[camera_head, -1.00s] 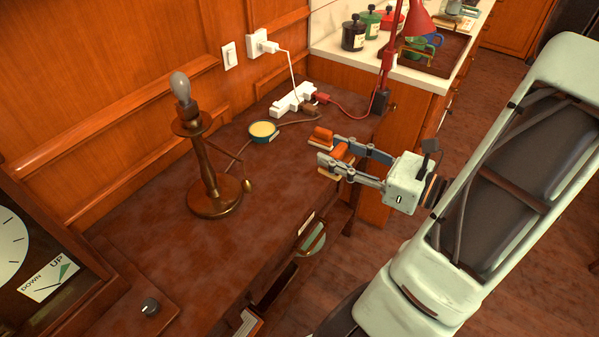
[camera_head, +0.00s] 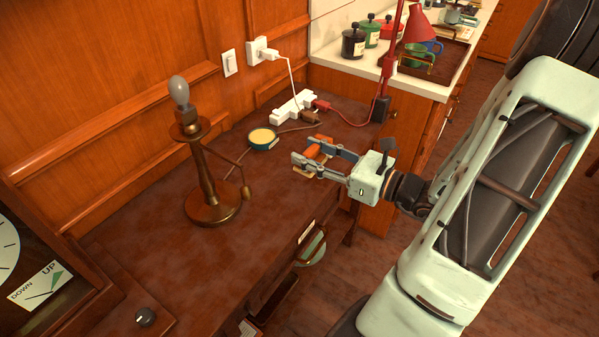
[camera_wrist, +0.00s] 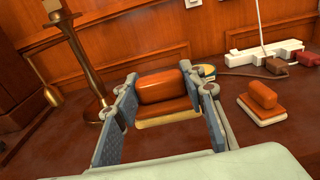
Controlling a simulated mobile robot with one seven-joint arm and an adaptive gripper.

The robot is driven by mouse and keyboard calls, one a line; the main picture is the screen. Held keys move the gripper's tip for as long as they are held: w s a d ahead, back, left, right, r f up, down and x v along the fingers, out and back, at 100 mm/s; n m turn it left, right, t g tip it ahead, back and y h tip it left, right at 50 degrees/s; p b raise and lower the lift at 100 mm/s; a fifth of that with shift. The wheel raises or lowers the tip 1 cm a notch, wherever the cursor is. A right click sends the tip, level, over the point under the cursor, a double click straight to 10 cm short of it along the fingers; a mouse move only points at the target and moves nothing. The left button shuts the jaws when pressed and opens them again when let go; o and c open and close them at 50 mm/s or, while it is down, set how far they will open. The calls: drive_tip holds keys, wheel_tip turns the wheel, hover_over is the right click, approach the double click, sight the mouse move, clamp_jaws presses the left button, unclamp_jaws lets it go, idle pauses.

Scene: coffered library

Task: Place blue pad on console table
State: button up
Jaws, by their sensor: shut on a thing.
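My gripper (camera_head: 310,152) is shut on a pad with an orange, block-shaped handle and a pale tan base (camera_wrist: 165,102). It holds the pad between its two fingers over the right part of the dark brown console table (camera_head: 150,240). I see no blue on the held pad; its underside is hidden. In the head view the gap between pad and tabletop is hard to judge. A second similar orange-and-tan pad (camera_wrist: 262,104) rests on the table to the right in the wrist view; in the head view it is mostly behind the fingers.
A brass lamp with a bare bulb (camera_head: 208,175) stands left of my gripper. A small yellow-topped tin (camera_head: 262,138), a white power strip (camera_head: 294,107) and cords lie behind. A dial clock (camera_head: 12,245) stands at the left. The table's front middle is clear.

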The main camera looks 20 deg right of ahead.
drive_tip(key=b, duration=0.1)
hover_over(300, 180)
drive_tip(key=f, duration=0.5)
drive_tip(key=shift+s+f, duration=0.1)
drive_tip(key=shift+s, duration=0.15)
drive_tip(key=shift+w+a+f, duration=0.1)
drive_tip(key=shift+w+f, duration=0.05)
drive_tip(key=shift+f, duration=0.4)
drive_tip(key=shift+w+f, duration=0.1)
drive_tip(key=shift+f, duration=0.85)
drive_tip(key=shift+f+b, duration=0.3)
drive_tip(key=shift+b, duration=0.1)
drive_tip(key=o, duration=1.3)
drive_tip(key=v, duration=0.7)
drive_tip(key=p+v, duration=0.1)
drive_tip(key=v, duration=0.3)
drive_tip(key=shift+r, duration=0.25)
